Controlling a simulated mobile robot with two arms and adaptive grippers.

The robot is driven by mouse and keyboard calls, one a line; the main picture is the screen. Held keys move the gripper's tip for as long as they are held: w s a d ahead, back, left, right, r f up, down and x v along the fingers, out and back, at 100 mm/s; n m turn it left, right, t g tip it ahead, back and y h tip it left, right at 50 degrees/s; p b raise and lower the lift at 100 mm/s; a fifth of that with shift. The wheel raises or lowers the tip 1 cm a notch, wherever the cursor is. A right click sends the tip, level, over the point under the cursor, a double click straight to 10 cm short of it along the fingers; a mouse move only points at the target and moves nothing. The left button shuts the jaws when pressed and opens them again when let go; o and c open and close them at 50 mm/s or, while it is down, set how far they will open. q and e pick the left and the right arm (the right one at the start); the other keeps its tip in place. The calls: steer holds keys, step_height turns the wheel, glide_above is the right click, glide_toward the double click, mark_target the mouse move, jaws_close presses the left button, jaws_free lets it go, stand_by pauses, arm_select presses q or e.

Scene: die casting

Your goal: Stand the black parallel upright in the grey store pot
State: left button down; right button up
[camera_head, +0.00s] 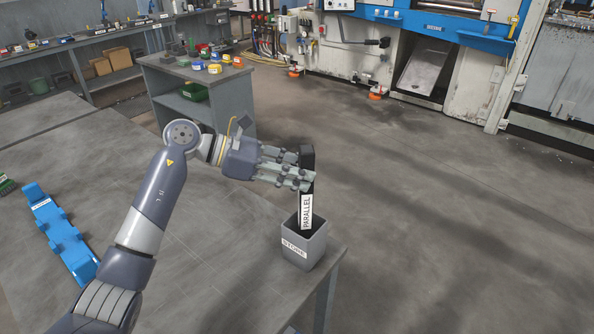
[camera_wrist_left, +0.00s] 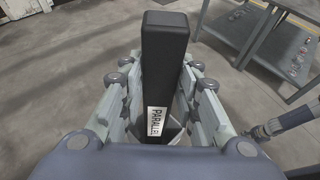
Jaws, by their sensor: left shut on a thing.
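The black parallel (camera_head: 307,158) is a long dark bar with a white label reading PARALLEL. It stands close to upright, with its lower end inside the mouth of the grey store pot (camera_head: 304,250). The pot's walls hide that end, so I cannot tell whether it touches the bottom. My left gripper (camera_head: 300,178) is shut on the parallel's upper part, above the pot rim. In the left wrist view the parallel (camera_wrist_left: 164,62) sits between the fingers, and a bit of the pot (camera_wrist_left: 173,130) shows below.
The pot stands near the right corner of the grey table (camera_head: 215,275). A blue fixture (camera_head: 62,240) lies on the table at left. A grey cabinet (camera_head: 165,68) with several coloured tins stands behind. Open floor lies to the right.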

arm_select(q)
steer(key=c, duration=1.2)
jaws_free()
steer(key=shift+o, duration=0.4)
steer(key=v, duration=1.2)
